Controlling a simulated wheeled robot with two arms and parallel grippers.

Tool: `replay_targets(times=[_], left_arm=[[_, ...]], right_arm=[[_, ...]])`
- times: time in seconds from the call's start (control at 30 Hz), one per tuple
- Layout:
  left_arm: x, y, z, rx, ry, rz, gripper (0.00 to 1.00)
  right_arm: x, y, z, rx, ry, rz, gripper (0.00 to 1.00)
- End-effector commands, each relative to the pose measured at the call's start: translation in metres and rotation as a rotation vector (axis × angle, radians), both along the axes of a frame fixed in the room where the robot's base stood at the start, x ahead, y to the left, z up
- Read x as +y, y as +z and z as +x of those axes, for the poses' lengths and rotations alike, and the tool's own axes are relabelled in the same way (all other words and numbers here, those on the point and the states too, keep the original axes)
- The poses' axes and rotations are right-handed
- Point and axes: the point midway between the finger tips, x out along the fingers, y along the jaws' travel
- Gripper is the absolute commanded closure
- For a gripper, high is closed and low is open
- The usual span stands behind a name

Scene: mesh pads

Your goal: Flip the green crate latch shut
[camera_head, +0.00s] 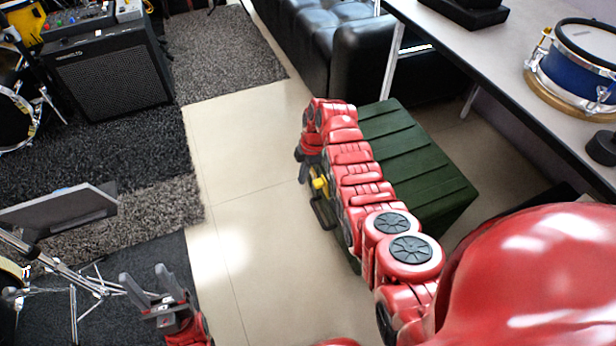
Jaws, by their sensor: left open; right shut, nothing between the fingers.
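The green crate (418,165) stands on the floor with its ribbed lid closed. My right arm crosses in front of it and hides much of its near side. A yellow part (320,186), which may be the latch, shows at the crate's left side, above a dark loop like a handle. I cannot tell the latch's position. My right gripper (304,176) points down just beside the yellow part, shut and empty; I cannot tell whether they touch. My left gripper (150,284) is open and empty at the lower left, well away from the crate.
A table (490,50) with a blue drum (580,62) stands behind and right of the crate. A black sofa (345,50) is behind it. An amplifier (112,72) and metal stands are at the left. Pale floor (240,150) left of the crate is clear.

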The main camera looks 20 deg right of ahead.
Motion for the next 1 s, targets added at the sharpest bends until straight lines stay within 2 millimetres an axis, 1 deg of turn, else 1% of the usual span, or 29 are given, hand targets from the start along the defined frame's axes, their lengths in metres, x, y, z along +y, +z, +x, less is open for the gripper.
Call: replay_targets(times=[0.03,0.1,0.2,0.33,0.5,1.0], left_arm=[[0.0,0.007,0.001,0.005,0.0,-0.006,0.48],[0.0,0.01,0.001,0.008,-0.001,-0.01,0.48],[0.0,0.013,0.002,0.012,-0.001,-0.013,0.48],[0.0,0.016,0.002,0.011,0.0,-0.012,0.48],[0.0,0.016,0.002,0.011,0.0,-0.012,0.48],[0.0,0.016,0.002,0.011,0.0,-0.012,0.48]], right_arm=[[-0.002,0.016,0.002,-0.006,0.0,-0.001,1.0],[-0.005,0.029,0.001,-0.005,0.0,0.0,1.0],[-0.009,0.044,0.001,-0.003,-0.001,0.0,1.0],[-0.011,0.056,0.001,-0.004,0.0,0.0,1.0],[-0.012,0.06,0.0,0.0,0.001,0.0,1.0],[-0.012,0.059,0.002,-0.007,-0.005,-0.002,1.0]])
